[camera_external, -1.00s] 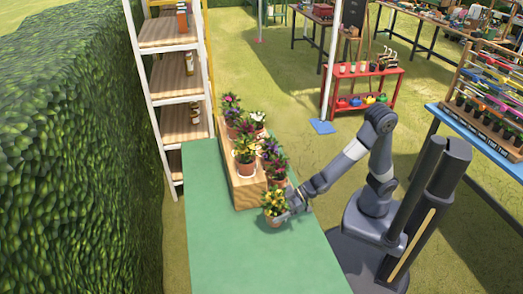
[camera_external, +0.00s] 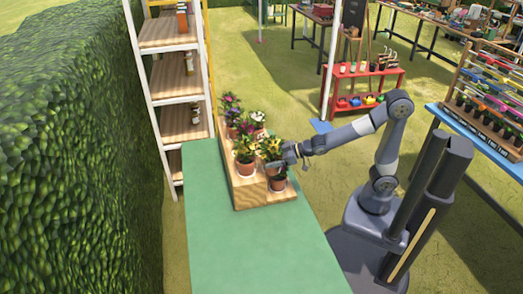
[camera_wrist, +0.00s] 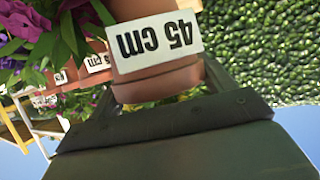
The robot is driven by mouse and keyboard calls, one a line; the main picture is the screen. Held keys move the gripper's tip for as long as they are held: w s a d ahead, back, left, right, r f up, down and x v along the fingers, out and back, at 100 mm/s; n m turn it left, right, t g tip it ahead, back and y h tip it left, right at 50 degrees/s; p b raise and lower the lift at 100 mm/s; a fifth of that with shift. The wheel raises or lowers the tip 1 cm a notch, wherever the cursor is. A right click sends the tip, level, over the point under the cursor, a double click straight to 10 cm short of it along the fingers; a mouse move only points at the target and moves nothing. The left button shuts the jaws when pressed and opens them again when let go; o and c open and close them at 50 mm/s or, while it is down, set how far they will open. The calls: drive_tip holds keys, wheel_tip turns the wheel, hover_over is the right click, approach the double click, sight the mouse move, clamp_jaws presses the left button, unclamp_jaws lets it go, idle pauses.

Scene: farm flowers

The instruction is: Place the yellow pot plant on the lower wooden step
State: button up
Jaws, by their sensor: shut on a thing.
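My gripper (camera_external: 287,157) is shut on the terracotta pot of the yellow pot plant (camera_external: 270,147), which is raised over the right side of the wooden step stand (camera_external: 243,198). In the wrist view the held pot (camera_wrist: 160,82) sits between the two fingers (camera_wrist: 160,98), with a white "45 cm" label that reads upside down. Another terracotta pot (camera_external: 278,183) stands on the lower wooden step, just below my gripper; its plant is partly hidden. The gripper and foliage hide much of the lower step.
Several other potted flowers (camera_external: 245,150) crowd the stand, close to the held plant. Purple flowers (camera_wrist: 25,22) show at the left of the wrist view. The green table (camera_external: 240,250) in front of the stand is clear. A shelf rack (camera_external: 172,80) stands behind left.

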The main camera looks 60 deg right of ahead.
drive_tip(key=w+d+m+t+h+b, duration=0.15)
drive_tip(key=d+m+h, duration=0.45)
drive_tip(key=d, duration=1.5)
drive_tip(key=w+d+r+n+y+p, duration=0.1)
drive_tip(key=w+p, duration=0.1)
drive_tip(key=w, duration=0.4)
drive_tip(key=w+d+n+p, duration=0.1)
drive_tip(key=w+d+p, duration=0.15)
drive_tip(key=w, duration=0.35)
drive_tip(key=w+d+f+n+y+p, duration=0.1)
drive_tip(key=w+f+n+y+p, duration=0.1)
drive_tip(key=w+f+y+p, duration=0.25)
drive_tip(key=shift+g+h, duration=0.25)
drive_tip(key=shift+h, duration=0.4)
drive_tip(key=f+b, duration=0.1)
drive_tip(key=f, duration=0.2)
drive_tip(key=w+f+b, duration=0.1)
drive_tip(key=f, duration=0.7)
drive_tip(key=shift+w+b, duration=0.35)
drive_tip(key=shift+b, duration=0.05)
drive_tip(key=shift+f, duration=0.2)
drive_tip(key=o, duration=1.3)
